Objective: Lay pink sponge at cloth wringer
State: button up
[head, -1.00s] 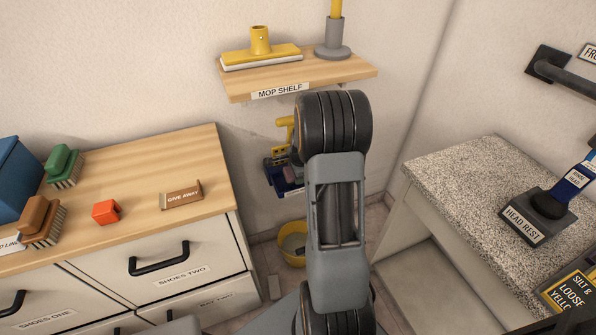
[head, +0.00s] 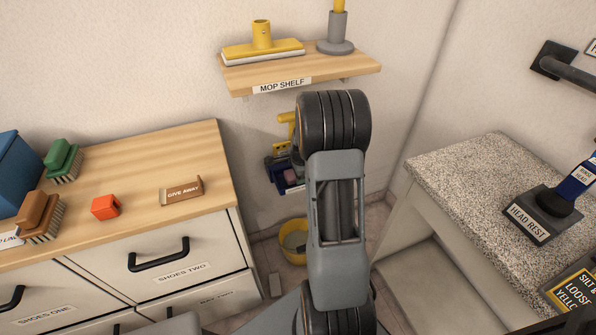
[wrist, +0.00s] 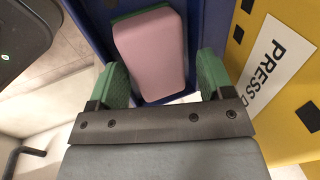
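The pink sponge (wrist: 152,52), with a green layer at its edge, lies in the blue tray-like part (wrist: 92,28) of the cloth wringer in the wrist view. It shows as a small pink patch (head: 291,176) in the head view. The cloth wringer (head: 278,181) is blue and yellow and stands low by the wall below the shelf; my arm hides part of it. My gripper (wrist: 163,78) has green pads spread apart, with visible gaps on both sides of the sponge. The sponge lies mostly beyond the fingertips.
A yellow panel (wrist: 296,20) with a "PRESS D..." label is close on the right in the wrist view. A yellow bucket (head: 293,248) stands on the floor below. The mop shelf (head: 355,66) is above, the wooden-topped cabinet (head: 140,165) left, and a speckled counter (head: 470,175) right.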

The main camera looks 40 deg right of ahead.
jog(key=shift+o, duration=0.6)
jog(key=shift+s+a+f, duration=0.1)
jog(key=shift+s+f, duration=0.05)
jog(key=d+p+v, duration=0.1)
jog(key=p+v, duration=0.3)
jog(key=v, duration=1)
jog(key=shift+a, duration=0.45)
